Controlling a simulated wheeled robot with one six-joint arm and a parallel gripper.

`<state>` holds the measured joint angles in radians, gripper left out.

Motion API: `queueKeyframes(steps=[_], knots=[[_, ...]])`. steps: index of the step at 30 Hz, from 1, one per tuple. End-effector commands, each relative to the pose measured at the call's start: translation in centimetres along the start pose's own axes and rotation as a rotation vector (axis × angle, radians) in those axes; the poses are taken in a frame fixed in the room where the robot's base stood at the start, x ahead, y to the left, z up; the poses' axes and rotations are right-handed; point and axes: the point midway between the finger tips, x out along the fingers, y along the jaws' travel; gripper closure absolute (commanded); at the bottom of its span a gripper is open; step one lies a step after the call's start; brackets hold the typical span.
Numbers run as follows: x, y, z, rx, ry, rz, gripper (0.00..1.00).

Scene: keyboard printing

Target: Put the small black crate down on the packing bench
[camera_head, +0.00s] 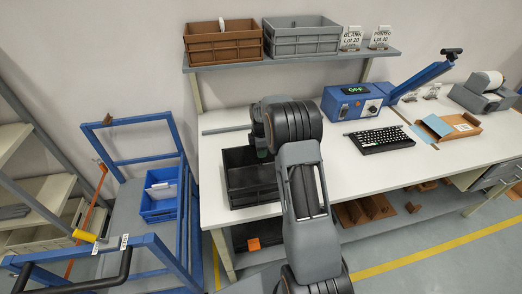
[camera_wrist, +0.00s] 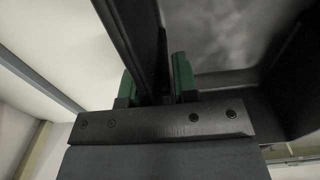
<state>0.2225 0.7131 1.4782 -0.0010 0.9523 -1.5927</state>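The small black crate (camera_head: 252,184) is at the left end of the white packing bench (camera_head: 345,163), upright and open at the top. I cannot tell whether its base touches the bench top. My gripper (camera_head: 262,152) is at the crate's upper right side, largely hidden by my arm in the head view. In the wrist view, the green fingertips of my gripper (camera_wrist: 155,82) sit on either side of the crate's dark wall (camera_wrist: 143,38), which fills the space between them. Part of the crate's right side is behind my arm.
A black keyboard (camera_head: 380,139), a blue machine (camera_head: 352,101) and a brown tray (camera_head: 458,129) stand farther right on the bench. A shelf above holds a brown crate (camera_head: 222,44) and a grey crate (camera_head: 301,40). A blue cart (camera_head: 135,200) stands left of the bench.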

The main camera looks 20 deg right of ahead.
Motion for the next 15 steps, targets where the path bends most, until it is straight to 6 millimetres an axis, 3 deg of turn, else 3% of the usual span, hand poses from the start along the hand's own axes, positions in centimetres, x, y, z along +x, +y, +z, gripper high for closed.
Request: queueKeyframes(steps=[5,15], knots=[[-0.03,0.00,-0.01,0.000,0.000,0.000,0.58],[-0.86,0.07,0.00,0.000,0.000,0.003,0.58]])
